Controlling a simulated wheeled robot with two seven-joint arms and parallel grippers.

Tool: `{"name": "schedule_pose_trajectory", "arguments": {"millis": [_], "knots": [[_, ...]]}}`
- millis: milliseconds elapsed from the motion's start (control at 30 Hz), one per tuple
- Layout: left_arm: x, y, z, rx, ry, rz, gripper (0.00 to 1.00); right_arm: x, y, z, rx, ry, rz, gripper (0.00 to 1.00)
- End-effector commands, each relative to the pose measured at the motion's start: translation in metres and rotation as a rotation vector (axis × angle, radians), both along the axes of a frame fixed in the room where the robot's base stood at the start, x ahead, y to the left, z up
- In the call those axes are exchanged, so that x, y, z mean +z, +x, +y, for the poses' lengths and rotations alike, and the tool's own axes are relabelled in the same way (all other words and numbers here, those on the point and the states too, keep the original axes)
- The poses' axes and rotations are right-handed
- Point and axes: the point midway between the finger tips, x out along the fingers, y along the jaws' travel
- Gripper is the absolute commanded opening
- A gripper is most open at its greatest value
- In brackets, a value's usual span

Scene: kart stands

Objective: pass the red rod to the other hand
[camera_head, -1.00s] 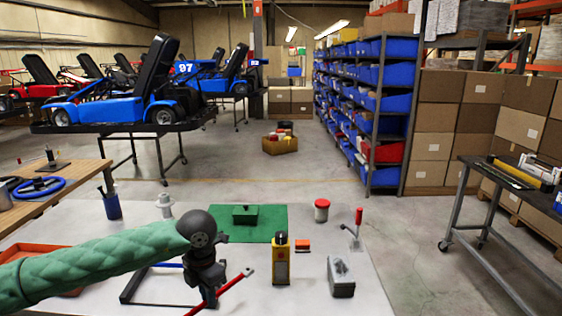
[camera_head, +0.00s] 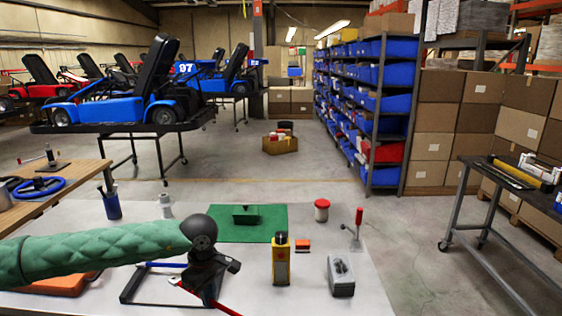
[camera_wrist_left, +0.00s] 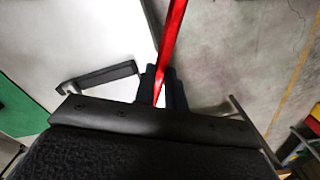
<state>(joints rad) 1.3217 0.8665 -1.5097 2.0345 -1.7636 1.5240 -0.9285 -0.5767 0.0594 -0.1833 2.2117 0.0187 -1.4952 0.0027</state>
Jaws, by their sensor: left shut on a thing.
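My left gripper (camera_head: 208,292) is dark and reaches in on a green-sleeved arm over the near part of the white table. It is shut on the red rod (camera_head: 224,307). In the head view the rod slants from upper left to lower right, and the gripper hides its middle. In the left wrist view the rod (camera_wrist_left: 172,40) runs up from between the dark fingers (camera_wrist_left: 162,88) and out past the top edge. My right gripper is in neither view.
On the white table (camera_head: 370,290) stand a black frame (camera_head: 128,290), a yellow box (camera_head: 281,265), a grey box (camera_head: 341,280), a red-lidded jar (camera_head: 321,210) and a red-handled lever (camera_head: 358,222). A green mat (camera_head: 265,225) lies behind. An orange tray (camera_head: 60,285) is at left.

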Motion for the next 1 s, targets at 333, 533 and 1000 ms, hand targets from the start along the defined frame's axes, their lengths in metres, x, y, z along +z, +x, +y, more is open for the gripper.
{"name": "schedule_pose_trajectory", "arguments": {"millis": [333,533,1000], "knots": [[-0.006,0.009,0.008,-0.472,0.001,-0.006,0.0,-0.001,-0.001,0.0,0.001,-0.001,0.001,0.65],[-0.01,0.013,0.014,-0.74,0.002,-0.008,0.0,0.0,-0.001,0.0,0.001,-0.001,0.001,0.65],[-0.015,0.018,0.022,-1.045,0.003,-0.01,0.0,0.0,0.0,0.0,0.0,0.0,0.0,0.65]]}}
